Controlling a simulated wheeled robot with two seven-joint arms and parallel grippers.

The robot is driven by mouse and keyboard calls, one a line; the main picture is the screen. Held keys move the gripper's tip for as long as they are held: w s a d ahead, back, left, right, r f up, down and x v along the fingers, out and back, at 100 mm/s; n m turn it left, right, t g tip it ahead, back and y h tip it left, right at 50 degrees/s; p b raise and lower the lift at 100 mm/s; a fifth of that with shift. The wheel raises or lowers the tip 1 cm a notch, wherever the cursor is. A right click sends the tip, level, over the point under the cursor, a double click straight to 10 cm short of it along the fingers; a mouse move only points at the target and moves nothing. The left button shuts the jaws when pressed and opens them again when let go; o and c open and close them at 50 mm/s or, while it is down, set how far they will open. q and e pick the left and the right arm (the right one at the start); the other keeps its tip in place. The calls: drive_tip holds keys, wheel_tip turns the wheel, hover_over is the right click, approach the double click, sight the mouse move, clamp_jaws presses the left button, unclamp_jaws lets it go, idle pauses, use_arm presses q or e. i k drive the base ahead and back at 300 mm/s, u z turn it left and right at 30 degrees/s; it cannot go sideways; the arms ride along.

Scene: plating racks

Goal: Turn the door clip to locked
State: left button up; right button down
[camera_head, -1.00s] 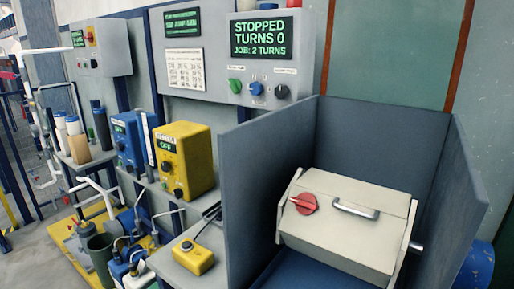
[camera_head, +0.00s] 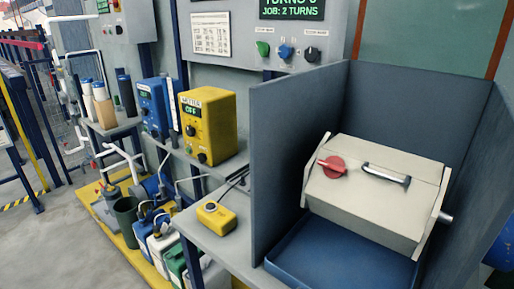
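The door clip (camera_head: 333,167) is a round red knob with a lighter bar pointing to the left. It sits on the upper left of the lid of a cream box (camera_head: 372,198). A metal bar handle (camera_head: 387,175) is on the lid to its right. The lid looks shut. Neither of my grippers is in the head view, so nothing is seen touching the clip.
Grey panels (camera_head: 290,150) wall the box at left, back and right, above a blue tray (camera_head: 335,255). A control panel (camera_head: 285,30) reads "JOB: 2 TURNS". A yellow pendant box (camera_head: 216,217) and a yellow unit (camera_head: 208,125) stand to the left.

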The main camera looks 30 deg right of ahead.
sight(333, 166)
drive_tip(key=k, duration=0.2)
drive_tip(key=z, duration=1.2)
drive_tip(key=k, duration=0.5)
drive_tip(key=u, duration=1.7)
drive_tip(key=i, duration=0.55)
drive_tip(key=z, duration=1.1)
